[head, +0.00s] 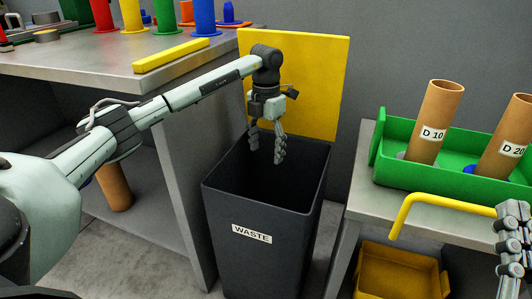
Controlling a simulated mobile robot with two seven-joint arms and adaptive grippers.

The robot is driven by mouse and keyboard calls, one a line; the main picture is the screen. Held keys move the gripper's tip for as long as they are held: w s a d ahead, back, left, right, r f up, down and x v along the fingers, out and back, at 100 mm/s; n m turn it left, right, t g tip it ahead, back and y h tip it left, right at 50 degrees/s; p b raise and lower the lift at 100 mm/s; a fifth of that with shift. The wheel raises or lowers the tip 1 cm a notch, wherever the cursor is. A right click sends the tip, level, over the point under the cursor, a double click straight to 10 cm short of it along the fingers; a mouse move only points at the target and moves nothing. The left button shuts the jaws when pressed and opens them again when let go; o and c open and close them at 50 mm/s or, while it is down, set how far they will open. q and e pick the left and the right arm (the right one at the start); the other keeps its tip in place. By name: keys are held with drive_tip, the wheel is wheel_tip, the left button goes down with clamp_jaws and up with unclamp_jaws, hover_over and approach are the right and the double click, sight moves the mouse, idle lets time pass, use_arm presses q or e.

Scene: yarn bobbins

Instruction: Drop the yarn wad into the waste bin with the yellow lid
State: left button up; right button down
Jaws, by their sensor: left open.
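The black waste bin (255,232) has a white WASTE label and stands on the floor between two tables. Its yellow lid (318,75) is upright at the back, so the bin is open. My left gripper (266,147) points down over the bin's mouth. Its fingers are apart with nothing between them. I see no yarn wad; the bin's inside is dark and its bottom is hidden. My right gripper (511,245) is at the right edge, partly cut off, near the end of a yellow bent bar (440,201). I cannot tell whether it touches the bar.
A grey table (95,62) at the left holds coloured bobbins and a yellow bar (172,54). At the right, a green tray (396,130) with cardboard tubes labelled D 10 (436,117) and D 20 (508,145) stands on a table. A yellow crate (385,277) is below.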

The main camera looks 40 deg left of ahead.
use_arm(q)
wheel_tip(320, 180, up, 10)
drive_tip(key=shift+r, duration=0.15)
idle(0.6)
